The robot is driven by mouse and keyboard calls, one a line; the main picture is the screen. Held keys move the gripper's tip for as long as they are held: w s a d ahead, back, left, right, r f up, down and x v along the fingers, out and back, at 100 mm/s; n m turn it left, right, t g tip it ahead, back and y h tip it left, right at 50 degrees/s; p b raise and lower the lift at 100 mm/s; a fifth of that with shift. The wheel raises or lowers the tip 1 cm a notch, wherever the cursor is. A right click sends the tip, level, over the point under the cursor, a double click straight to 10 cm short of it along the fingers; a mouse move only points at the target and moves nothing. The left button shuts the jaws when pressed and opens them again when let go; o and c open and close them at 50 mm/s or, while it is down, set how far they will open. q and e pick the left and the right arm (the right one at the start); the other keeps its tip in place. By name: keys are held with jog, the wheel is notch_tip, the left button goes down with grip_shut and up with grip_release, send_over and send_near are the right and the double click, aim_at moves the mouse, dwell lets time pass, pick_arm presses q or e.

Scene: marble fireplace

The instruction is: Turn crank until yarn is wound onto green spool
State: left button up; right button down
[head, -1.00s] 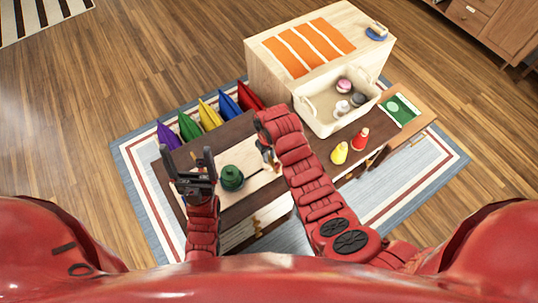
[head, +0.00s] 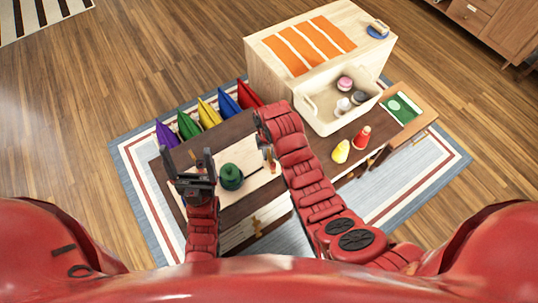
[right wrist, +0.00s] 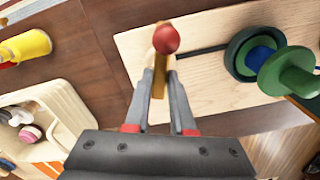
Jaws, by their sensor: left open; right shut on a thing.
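The green spool (head: 231,177) stands on a pale wooden board (head: 262,180) on the dark table. In the right wrist view the spool (right wrist: 290,75) shows green discs with blue between them; I cannot tell how much yarn is on it. A dark rod (right wrist: 205,47) runs from the spool's side to the crank, which has a brass-coloured arm and a red knob (right wrist: 166,38). My right gripper (right wrist: 162,75) is shut on the crank just below the knob. My left gripper (head: 188,158) is open and empty, left of the spool, fingers pointing up.
A yellow cone (head: 341,152) and a red cone (head: 361,137) stand right of my right arm. Behind them is a cream bin (head: 318,121) with several small items. Coloured triangular pieces (head: 208,115) line the table's far edge. A green card (head: 402,107) lies at the right.

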jog(key=m+b, duration=0.1)
jog(key=m, duration=0.1)
jog(key=m+b, duration=0.2)
jog(key=shift+f+m, duration=0.2)
jog(key=shift+m, duration=0.1)
jog(key=m+b, duration=0.1)
jog(key=m, duration=0.2)
jog(key=shift+r+m, duration=0.15)
jog(key=shift+m, duration=0.25)
jog(key=m+b, duration=0.1)
jog(key=m, duration=0.5)
jog(key=m+b, duration=0.1)
jog(key=m, duration=0.5)
jog(key=shift+m, duration=0.3)
jog(key=c, duration=0.8)
grip_release()
jog(key=shift+o, duration=0.2)
jog(key=shift+r, duration=0.1)
